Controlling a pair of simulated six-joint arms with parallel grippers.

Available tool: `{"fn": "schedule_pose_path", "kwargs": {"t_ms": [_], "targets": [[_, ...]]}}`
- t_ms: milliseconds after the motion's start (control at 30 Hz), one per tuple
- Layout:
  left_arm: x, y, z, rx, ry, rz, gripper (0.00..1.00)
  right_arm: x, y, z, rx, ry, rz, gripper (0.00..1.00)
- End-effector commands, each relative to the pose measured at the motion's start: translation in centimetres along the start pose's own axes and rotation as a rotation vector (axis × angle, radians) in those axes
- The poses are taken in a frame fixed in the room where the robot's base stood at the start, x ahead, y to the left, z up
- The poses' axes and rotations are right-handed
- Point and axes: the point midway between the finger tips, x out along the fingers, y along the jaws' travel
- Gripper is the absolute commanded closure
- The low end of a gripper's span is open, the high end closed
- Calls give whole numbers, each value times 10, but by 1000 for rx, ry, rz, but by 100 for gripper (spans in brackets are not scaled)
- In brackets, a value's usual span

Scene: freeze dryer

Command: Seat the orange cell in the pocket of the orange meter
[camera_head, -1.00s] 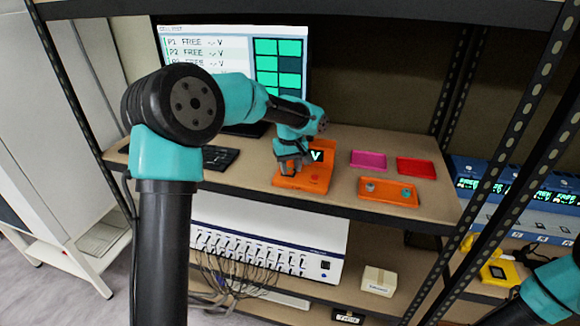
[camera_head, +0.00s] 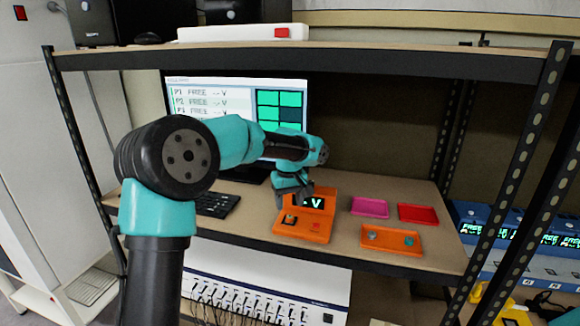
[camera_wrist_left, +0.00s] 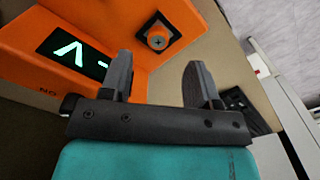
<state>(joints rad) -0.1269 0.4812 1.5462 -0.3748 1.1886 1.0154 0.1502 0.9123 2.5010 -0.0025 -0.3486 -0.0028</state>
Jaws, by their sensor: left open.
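The orange meter (camera_head: 323,216) stands on the shelf below the monitor, its display lit with a V. Its black square pocket (camera_head: 289,218) is on the left of its lower face. In the left wrist view, a round silver cell with an orange ring (camera_wrist_left: 157,38) lies in the pocket (camera_wrist_left: 147,25). It looks flat, but I cannot tell how deep it sits. My left gripper (camera_head: 293,199) hangs just above the meter, its fingers apart and empty. In the left wrist view the cell shows beyond the open fingers (camera_wrist_left: 158,75). My right gripper is out of frame.
An orange tray (camera_head: 378,248) with two small round cells lies right of the meter. A magenta tray (camera_head: 370,207) and a red tray (camera_head: 418,214) lie behind it. A keyboard (camera_head: 216,204) is to the left. Shelf posts stand on both sides.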

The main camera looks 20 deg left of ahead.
Motion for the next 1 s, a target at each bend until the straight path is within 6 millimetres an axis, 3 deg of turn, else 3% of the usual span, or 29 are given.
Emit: {"fn": "schedule_pose_path", "kwargs": {"t_ms": [400,600,1000], "targets": [[-84,2,0,2,9,10,44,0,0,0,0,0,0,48],[-113,3,1,3,10,10,44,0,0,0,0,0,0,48],[-124,2,1,3,9,9,44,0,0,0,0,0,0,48]]}}
